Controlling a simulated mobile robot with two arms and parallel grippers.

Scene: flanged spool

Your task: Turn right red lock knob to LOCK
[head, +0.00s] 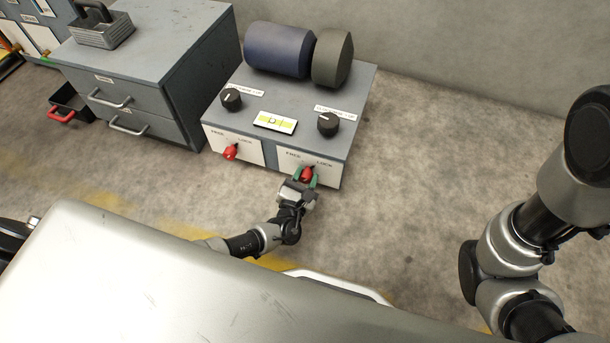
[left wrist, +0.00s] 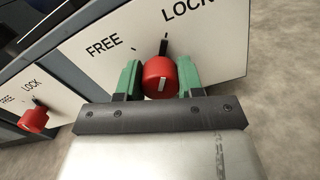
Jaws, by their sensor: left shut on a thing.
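The right red lock knob (head: 307,174) sits on the right white panel of the grey box's front face. In the left wrist view, the knob (left wrist: 160,77) is between my left gripper's green fingers, with a white mark on its face. A black stem behind it points up, nearer the word LOCK than FREE. My left gripper (head: 306,177) is shut on this knob; its fingertips also show in the left wrist view (left wrist: 162,84). My right gripper is out of view; only its arm shows at the right.
The left red knob (head: 231,152) is on the left white panel (head: 247,148). Two black dials (head: 328,123), a level gauge (head: 275,122) and a blue spool (head: 279,50) are on the grey box (head: 365,95). A drawer cabinet (head: 150,65) stands left. Floor right of the box is clear.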

